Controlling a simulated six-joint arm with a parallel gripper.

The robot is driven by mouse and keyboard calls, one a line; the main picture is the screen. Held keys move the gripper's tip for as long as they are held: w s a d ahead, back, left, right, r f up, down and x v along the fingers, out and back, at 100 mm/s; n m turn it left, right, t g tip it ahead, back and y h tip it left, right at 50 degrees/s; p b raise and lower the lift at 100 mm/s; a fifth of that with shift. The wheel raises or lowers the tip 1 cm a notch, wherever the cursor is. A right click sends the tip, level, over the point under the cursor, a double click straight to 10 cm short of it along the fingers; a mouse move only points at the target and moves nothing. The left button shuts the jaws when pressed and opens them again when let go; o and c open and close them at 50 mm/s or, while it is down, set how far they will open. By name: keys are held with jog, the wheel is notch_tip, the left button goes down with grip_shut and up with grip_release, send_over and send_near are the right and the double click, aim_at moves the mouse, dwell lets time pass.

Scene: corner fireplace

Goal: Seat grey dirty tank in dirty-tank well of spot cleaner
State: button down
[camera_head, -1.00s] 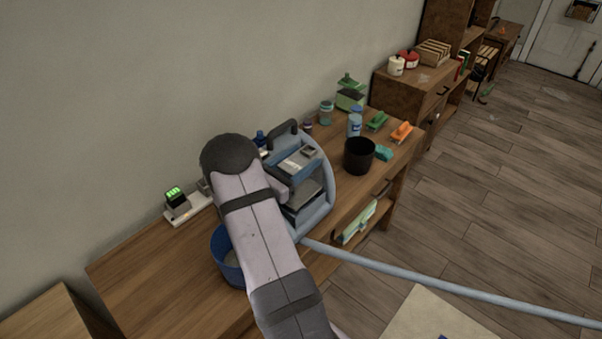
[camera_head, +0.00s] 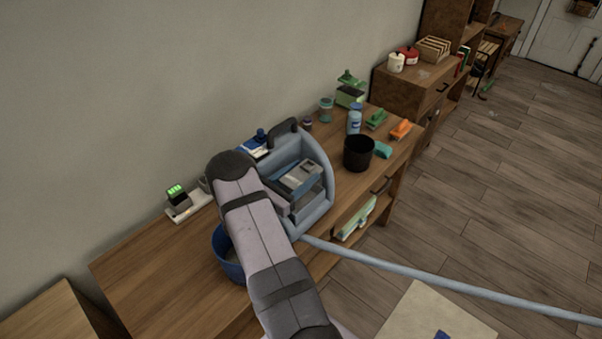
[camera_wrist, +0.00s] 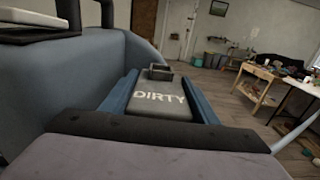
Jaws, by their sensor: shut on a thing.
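The spot cleaner (camera_head: 318,213) is a pale blue, rounded machine with a black handle, standing on the wooden bench; its side wall fills the left of the wrist view (camera_wrist: 70,88). The grey dirty tank (camera_head: 304,170) shows inside the outline of its open side. In the wrist view the tank (camera_wrist: 158,103) reads DIRTY and has a small raised spout on top. My gripper (camera_wrist: 160,86) is shut on the tank, with a blue finger along each side. The tank's underside and the well's floor are hidden, so I cannot tell whether they touch.
A blue bucket (camera_head: 228,262) stands left of the cleaner, partly behind my arm. A black pot (camera_head: 358,154) stands to its right, with bottles and brushes beyond. A pale hose (camera_head: 420,275) runs off to the right.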

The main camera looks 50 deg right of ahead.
aim_at(286, 186)
jog(key=shift+f, duration=0.1)
jog(key=c, duration=0.7)
grip_release()
jog(key=shift+a, duration=0.15)
jog(key=a+b, duration=0.3)
jog(key=a, duration=0.7)
jog(key=shift+a+b, duration=0.15)
jog(key=shift+b, duration=0.2)
jog(key=shift+a, duration=0.75)
jog(key=shift+r, duration=0.2)
